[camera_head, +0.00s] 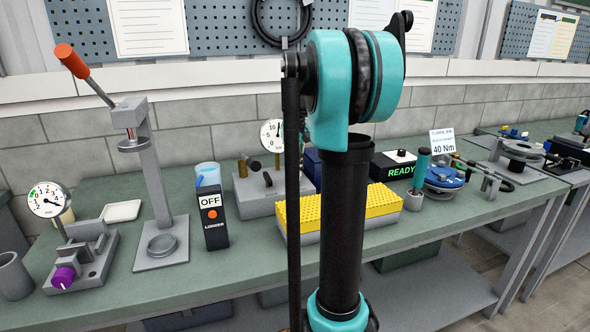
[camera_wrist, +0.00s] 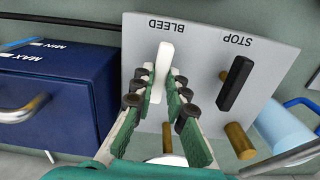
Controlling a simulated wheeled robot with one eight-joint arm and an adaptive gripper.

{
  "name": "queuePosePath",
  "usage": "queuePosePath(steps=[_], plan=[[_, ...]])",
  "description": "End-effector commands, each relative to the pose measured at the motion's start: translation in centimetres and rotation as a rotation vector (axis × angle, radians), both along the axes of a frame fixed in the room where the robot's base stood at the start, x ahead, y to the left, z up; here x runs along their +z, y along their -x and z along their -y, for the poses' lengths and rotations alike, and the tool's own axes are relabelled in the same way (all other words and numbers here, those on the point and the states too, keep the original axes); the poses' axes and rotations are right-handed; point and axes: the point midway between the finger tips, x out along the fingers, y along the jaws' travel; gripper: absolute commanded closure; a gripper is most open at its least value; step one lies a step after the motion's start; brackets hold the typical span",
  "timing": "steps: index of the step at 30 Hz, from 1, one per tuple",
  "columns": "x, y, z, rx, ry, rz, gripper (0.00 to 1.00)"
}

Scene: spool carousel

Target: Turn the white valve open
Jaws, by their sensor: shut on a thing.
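The white valve handle (camera_wrist: 163,64) stands on a light grey panel (camera_wrist: 215,45) in the wrist view, beneath the upside-down word BLEED. My gripper (camera_wrist: 159,80) is shut on this handle, with its green fingers on either side of it. A black handle (camera_wrist: 236,84) marked STOP is to its right, apart from the fingers. In the head view the grey valve block (camera_head: 258,198) stands at the back of the bench. My arm hides its right part, the white valve and my gripper there.
A blue drawer box (camera_wrist: 55,95) is close on the left in the wrist view. A brass stub (camera_wrist: 240,140) and a pale blue cup (camera_wrist: 286,132) are on the right. A yellow-topped block (camera_head: 380,204) and an OFF box (camera_head: 213,218) stand in front of the valve block.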

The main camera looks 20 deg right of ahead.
Motion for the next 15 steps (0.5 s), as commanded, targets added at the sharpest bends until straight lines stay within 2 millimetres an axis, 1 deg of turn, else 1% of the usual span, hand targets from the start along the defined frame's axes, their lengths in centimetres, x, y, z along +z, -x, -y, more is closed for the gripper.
queuePosePath(steps=[6,15], plan=[[0.03,-0.04,0.01,0.060,0.000,0.001,1.00],[0.03,-0.04,0.01,0.078,0.000,0.001,1.00]])
